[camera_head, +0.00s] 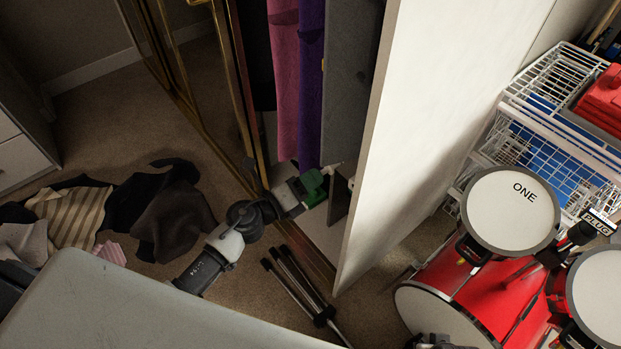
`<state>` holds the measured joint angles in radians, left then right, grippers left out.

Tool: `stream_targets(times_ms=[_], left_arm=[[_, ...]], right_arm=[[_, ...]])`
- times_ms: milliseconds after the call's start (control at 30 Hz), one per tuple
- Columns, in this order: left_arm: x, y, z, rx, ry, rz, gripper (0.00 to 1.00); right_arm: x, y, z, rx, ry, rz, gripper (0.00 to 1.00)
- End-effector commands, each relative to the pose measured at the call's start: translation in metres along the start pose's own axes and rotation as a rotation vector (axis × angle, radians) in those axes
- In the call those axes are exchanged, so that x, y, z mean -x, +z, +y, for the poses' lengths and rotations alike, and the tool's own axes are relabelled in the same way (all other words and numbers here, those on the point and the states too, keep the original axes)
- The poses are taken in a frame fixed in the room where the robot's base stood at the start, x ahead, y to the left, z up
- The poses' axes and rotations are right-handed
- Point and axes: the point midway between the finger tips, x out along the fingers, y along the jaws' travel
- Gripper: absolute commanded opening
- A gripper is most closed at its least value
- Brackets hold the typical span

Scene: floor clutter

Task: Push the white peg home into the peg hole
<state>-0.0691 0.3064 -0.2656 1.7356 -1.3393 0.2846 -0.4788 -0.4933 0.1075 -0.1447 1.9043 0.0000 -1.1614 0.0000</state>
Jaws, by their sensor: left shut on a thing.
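My left arm reaches from the lower middle into the open closet. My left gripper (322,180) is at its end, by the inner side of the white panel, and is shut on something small. A thin pale tip, which looks like the white peg (333,168), sticks out beside the green part at the gripper. Most of it is hidden or too small to make out. A dark brown block or board (340,198) stands just right of the gripper, close to the panel. I cannot make out the peg hole.
The tall white panel (430,110) rises right of the gripper. Pink (285,80) and purple (311,80) cloths hang above. A folded black stand (300,285) lies below. Clothes (150,205) lie left. Drums (510,210) and wire baskets (560,100) fill the right.

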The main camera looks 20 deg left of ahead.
Motion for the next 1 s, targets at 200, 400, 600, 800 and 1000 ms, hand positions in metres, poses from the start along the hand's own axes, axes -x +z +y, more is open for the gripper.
stream_targets(times_ms=[200,400,600,800,1000], left_arm=[[0.000,0.000,0.000,0.000,0.000,0.000,0.05],[0.000,0.000,0.000,0.001,0.000,0.000,0.05],[-0.018,0.001,-0.001,0.001,-0.003,-0.001,0.05],[-0.037,0.001,0.000,0.001,-0.002,-0.001,0.05],[-0.052,0.001,0.000,0.001,-0.002,-0.001,0.05]], right_arm=[[0.000,0.000,0.000,0.000,0.000,0.000,0.43],[-0.004,0.002,0.000,0.000,0.000,-0.002,0.43],[-0.007,0.003,-0.001,0.001,-0.001,-0.004,0.43],[-0.013,0.007,-0.001,0.002,-0.001,-0.008,0.43],[-0.013,0.007,-0.001,0.002,-0.002,-0.008,0.43]])
